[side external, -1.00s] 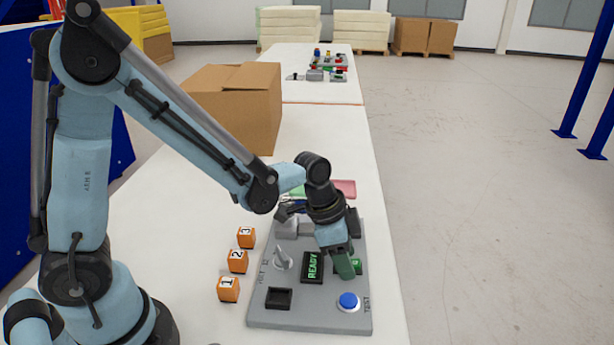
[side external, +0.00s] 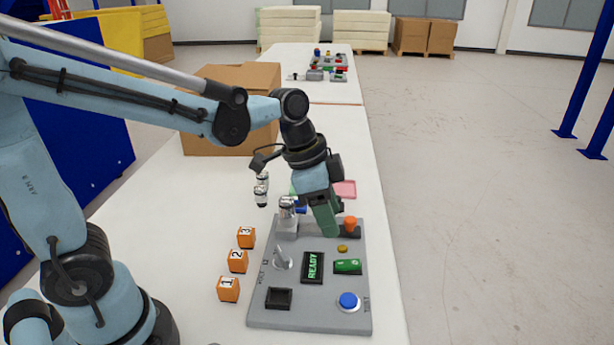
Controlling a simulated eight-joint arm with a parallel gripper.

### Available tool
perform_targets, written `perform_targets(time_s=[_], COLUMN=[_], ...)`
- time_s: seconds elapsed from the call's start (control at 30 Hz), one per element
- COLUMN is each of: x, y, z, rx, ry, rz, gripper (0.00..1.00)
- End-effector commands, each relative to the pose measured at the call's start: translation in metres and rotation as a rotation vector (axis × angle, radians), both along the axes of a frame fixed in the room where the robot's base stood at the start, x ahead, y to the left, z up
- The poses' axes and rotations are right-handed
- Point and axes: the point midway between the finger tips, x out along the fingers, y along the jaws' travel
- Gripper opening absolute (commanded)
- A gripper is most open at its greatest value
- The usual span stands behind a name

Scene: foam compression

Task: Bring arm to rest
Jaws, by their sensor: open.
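My gripper (side external: 328,222) hangs above the back part of the grey test panel (side external: 310,318), its green fingers pointing down and slightly right, near an orange knob (side external: 350,224). Nothing shows held in it, though the gap between the fingers is hard to make out. My arm reaches in from the left. The panel carries a display reading READY (side external: 312,266), a green switch (side external: 347,266), a blue button (side external: 348,301), a grey lever (side external: 283,259) and a black socket (side external: 278,298).
Orange blocks numbered 1 (side external: 228,289), 2 (side external: 238,261) and 3 (side external: 246,237) stand left of the panel. Small metal cylinders (side external: 261,191) and a pink pad (side external: 345,189) lie behind it. A cardboard box (side external: 200,140) stands farther back on the white table (side external: 330,130).

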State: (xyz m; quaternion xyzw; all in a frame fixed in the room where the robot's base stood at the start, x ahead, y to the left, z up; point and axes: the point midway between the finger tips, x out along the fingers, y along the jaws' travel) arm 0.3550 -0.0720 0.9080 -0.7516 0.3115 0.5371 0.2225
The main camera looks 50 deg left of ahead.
Motion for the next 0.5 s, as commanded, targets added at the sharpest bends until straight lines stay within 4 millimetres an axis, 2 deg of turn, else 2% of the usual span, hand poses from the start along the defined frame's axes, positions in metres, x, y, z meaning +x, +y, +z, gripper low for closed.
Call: perform_targets(time_s=[0.2, 0.5], x=[-0.0031, -0.0032], y=[0.0028, 0.0029], z=[0.0110, 0.0117], rx=[0.000, 0.000], ry=[0.000, 0.000], rz=[0.001, 0.000], gripper=[0.51, 0.51])
